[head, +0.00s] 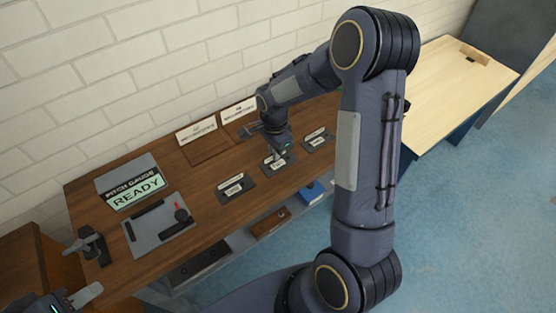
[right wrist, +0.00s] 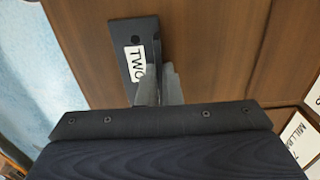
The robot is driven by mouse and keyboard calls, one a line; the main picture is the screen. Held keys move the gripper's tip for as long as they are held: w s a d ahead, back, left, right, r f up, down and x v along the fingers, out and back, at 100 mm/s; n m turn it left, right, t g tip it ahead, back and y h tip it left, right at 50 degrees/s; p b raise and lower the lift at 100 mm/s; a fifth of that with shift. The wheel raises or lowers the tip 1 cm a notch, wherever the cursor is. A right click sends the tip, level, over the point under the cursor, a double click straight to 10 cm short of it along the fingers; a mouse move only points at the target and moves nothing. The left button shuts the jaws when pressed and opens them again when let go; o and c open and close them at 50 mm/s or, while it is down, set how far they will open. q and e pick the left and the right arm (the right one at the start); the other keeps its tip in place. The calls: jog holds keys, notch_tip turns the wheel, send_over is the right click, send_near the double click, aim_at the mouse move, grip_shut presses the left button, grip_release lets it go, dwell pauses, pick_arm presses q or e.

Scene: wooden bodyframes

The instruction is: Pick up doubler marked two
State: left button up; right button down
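The doubler marked TWO is a dark plate with a white label, lying on the wooden bench in the middle of a row of three in the head view (head: 272,168). In the right wrist view (right wrist: 124,40) it lies beyond the gripper, its label partly covered. My right gripper (head: 279,153) points down at this doubler. Its grey fingers (right wrist: 160,85) are close together and overlap the plate's edge in the picture. Whether they grip it is not clear. My left gripper (head: 70,299) is at the lower left corner, partly cut off, away from the doublers.
Other labelled doublers lie left (head: 236,190) and right (head: 317,140) of it. A pitch gauge reading READY (head: 135,185) and a grey tool board (head: 159,226) are on the left. Card signs (head: 197,130) stand behind. A lower shelf holds a blue bin (head: 309,193).

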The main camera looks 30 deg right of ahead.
dwell(0.4)
jog(key=shift+r, duration=0.5)
notch_tip(320, 180, up, 2)
jog(key=shift+r, duration=0.25)
jog(key=s+d+r+p, duration=0.1)
jog(key=s+r+p, duration=0.3)
jog(key=s+r, duration=1)
jog(key=shift+r, duration=0.8)
